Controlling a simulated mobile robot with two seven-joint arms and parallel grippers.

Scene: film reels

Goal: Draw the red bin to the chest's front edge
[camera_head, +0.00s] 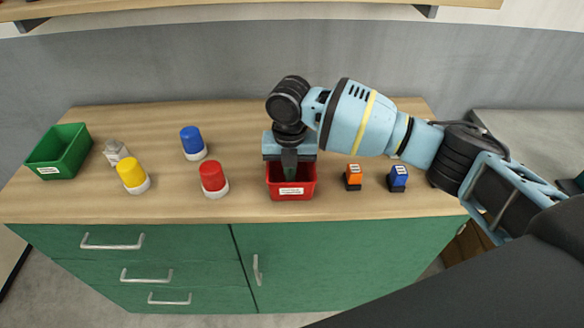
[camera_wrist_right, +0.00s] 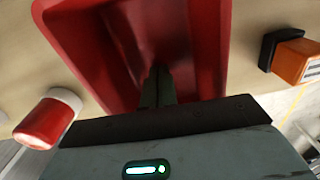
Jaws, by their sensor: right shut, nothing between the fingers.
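The red bin (camera_head: 292,193) stands on the wooden top of the green chest (camera_head: 150,205), close to its front edge, with a white label on its front wall. My right gripper (camera_head: 290,170) reaches down into the bin from above, shut with nothing between its fingers. In the right wrist view the fingertips (camera_wrist_right: 159,75) lie together inside the red bin (camera_wrist_right: 215,40). Whether they touch a wall of the bin I cannot tell. The gripper and arm hide part of the bin's back. My left gripper is not in view.
A red-capped container (camera_head: 213,179) stands left of the bin, with blue (camera_head: 193,142) and yellow (camera_head: 133,175) ones beyond. An orange block (camera_head: 353,177) and a blue block (camera_head: 397,178) stand to the right. A green bin (camera_head: 60,150) sits at far left.

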